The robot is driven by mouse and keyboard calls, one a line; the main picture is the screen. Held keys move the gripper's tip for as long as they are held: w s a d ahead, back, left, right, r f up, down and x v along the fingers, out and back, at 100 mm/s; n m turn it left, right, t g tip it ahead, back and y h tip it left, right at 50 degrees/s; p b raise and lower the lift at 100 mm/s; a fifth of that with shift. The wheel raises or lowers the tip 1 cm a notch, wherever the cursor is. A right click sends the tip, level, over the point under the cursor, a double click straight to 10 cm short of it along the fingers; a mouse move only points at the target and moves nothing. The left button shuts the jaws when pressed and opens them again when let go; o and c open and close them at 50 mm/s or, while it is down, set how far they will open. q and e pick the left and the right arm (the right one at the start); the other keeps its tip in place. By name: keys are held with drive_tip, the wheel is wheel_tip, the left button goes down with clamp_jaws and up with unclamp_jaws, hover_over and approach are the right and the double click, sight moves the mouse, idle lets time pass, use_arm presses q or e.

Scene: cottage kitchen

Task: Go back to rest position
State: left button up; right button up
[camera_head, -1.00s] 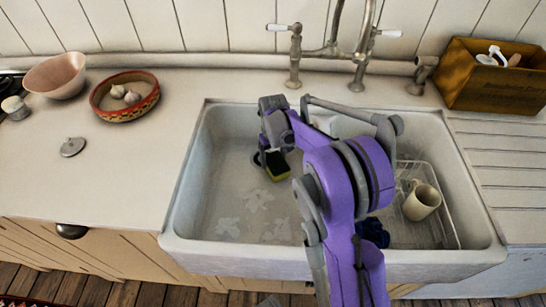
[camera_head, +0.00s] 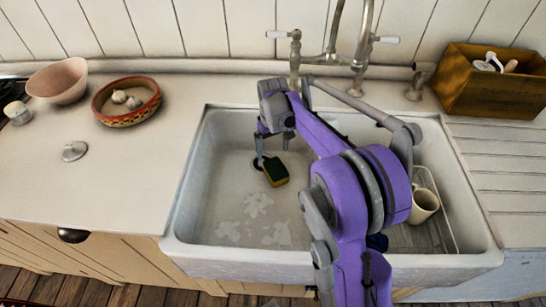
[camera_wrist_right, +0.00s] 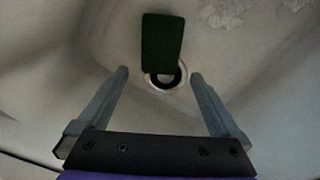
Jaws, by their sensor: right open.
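My right gripper (camera_head: 273,154) is open and empty, pointing down inside the white sink (camera_head: 215,190). Its two fingers show spread apart in the right wrist view (camera_wrist_right: 160,76). A sponge with a dark green face and a yellow side (camera_head: 275,172) lies on the sink floor by the drain. It also shows in the wrist view (camera_wrist_right: 162,42), beyond the fingertips and apart from them. My left gripper is not in view.
A dish rack (camera_head: 436,228) with a cream mug (camera_head: 423,204) stands at the sink's right, partly behind my arm. The tap (camera_head: 333,55) rises behind the sink. A patterned bowl with garlic (camera_head: 126,120), a pink bowl (camera_head: 58,82) and a wooden box (camera_head: 490,85) stand on the counter.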

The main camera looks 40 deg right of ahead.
drive_tip(key=shift+r, duration=1.8)
drive_tip(key=shift+a, duration=0.1)
